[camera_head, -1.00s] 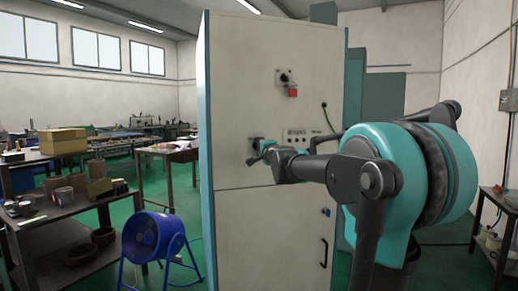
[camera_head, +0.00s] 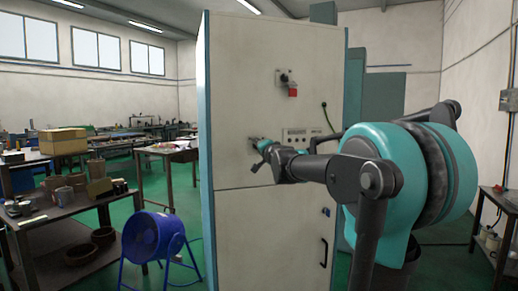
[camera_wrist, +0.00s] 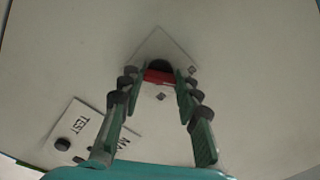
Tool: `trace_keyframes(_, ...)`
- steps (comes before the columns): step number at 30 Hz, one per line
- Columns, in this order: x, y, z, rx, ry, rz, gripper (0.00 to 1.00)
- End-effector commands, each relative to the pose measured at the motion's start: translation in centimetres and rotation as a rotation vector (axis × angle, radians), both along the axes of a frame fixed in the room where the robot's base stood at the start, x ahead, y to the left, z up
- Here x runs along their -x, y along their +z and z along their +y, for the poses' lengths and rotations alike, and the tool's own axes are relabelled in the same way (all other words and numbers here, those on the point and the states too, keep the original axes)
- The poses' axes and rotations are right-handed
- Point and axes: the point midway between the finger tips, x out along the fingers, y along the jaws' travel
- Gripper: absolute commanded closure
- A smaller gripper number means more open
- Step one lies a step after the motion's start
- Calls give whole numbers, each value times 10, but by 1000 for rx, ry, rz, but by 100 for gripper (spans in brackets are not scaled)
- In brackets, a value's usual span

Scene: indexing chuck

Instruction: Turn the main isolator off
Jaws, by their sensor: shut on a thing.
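A tall cream cabinet (camera_head: 235,85) stands ahead of me with a small switch plate (camera_wrist: 160,50) on its front. In the wrist view the plate appears as a tilted pale square, with a red isolator handle (camera_wrist: 158,76) and a dark round part behind it. My gripper (camera_wrist: 160,78) has its fingers on both sides of the red handle and is shut on it. In the head view my gripper (camera_head: 257,144) reaches the cabinet front and hides most of this switch.
Higher on the cabinet is another dark knob (camera_head: 285,77) with a red piece below. A label panel (camera_wrist: 85,135) marked TEST sits near my gripper. A blue fan (camera_head: 153,237) and a workbench (camera_head: 70,220) stand left. A green cable hangs right of the panel.

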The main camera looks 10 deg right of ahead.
Motion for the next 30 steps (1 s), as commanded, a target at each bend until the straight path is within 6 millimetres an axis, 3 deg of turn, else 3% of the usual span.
trace_keyframes(5, 1, -1, 0, 1, 1, 0, 96)
trace_keyframes(6, 1, -1, 0, 1, 1, 0, 64)
trace_keyframes(10, 0, -1, 0, 0, 0, 0, 48)
trace_keyframes(22, 5, 0, -1, -1, 0, 0, 47)
trace_keyframes(30, 43, 0, -7, -1, 0, 0, 47)
